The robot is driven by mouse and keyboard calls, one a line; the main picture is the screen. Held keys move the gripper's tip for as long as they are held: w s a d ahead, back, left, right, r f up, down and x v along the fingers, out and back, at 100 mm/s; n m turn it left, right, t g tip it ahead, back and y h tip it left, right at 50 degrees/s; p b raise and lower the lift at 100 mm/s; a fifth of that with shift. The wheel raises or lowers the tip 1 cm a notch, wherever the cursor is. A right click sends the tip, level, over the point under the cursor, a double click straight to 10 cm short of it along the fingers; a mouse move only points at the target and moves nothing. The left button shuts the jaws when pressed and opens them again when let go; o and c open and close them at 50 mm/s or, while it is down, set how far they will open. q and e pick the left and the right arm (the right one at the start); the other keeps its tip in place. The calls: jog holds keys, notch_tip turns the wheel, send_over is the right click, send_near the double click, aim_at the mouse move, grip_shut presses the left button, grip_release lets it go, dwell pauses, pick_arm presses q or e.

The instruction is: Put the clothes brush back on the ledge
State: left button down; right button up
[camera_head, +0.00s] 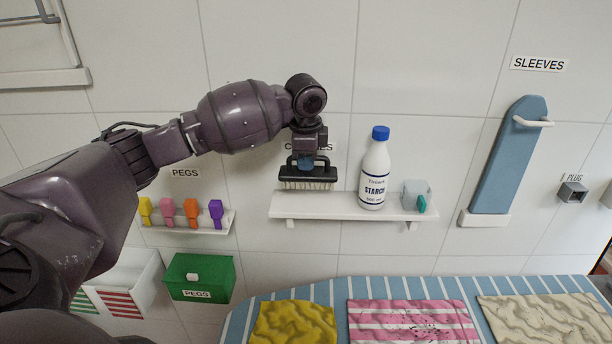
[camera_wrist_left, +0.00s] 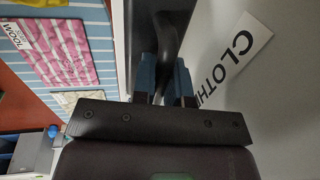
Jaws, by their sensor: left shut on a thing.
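The clothes brush (camera_head: 308,183) has a black back and pale bristles pointing down. My left gripper (camera_head: 308,162) is shut on it from above, with the arm coming in from the left. In the left wrist view the gripper's blue fingers (camera_wrist_left: 165,82) close around the dark brush handle (camera_wrist_left: 172,40). The brush is level over the left part of the white wall ledge (camera_head: 345,206). Its bristles are at or just above the ledge top; I cannot tell whether they touch. My right gripper is not in view.
A starch bottle (camera_head: 374,172) with a blue cap stands mid-ledge, right of the brush. A clear spray cup with a teal part (camera_head: 416,196) is at the right end. Colored pegs (camera_head: 192,214) sit on a smaller shelf at left. A striped ironing board (camera_head: 340,290) lies below.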

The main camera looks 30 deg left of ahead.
aim_at(306, 176)
pick_arm(q)
jog(key=shift+s+f, duration=0.1)
jog(key=shift+f, duration=0.4)
notch_tip(306, 176, down, 4)
jog(key=shift+r+p, duration=0.2)
jog(key=shift+p, duration=0.15)
jog(key=shift+a+f, duration=0.1)
jog(key=shift+f, duration=0.2)
jog(key=shift+w+f, duration=0.15)
jog(key=shift+w, duration=0.05)
jog(key=shift+f, duration=0.1)
jog(key=c, duration=1.1)
grip_release()
jog(key=shift+c, duration=0.2)
jog(key=r, duration=0.4)
jog(key=s+r, duration=0.1)
jog(key=r, duration=0.3)
jog(key=s+d+r+b, duration=0.1)
jog(key=r, duration=0.3)
jog(key=shift+d, duration=0.1)
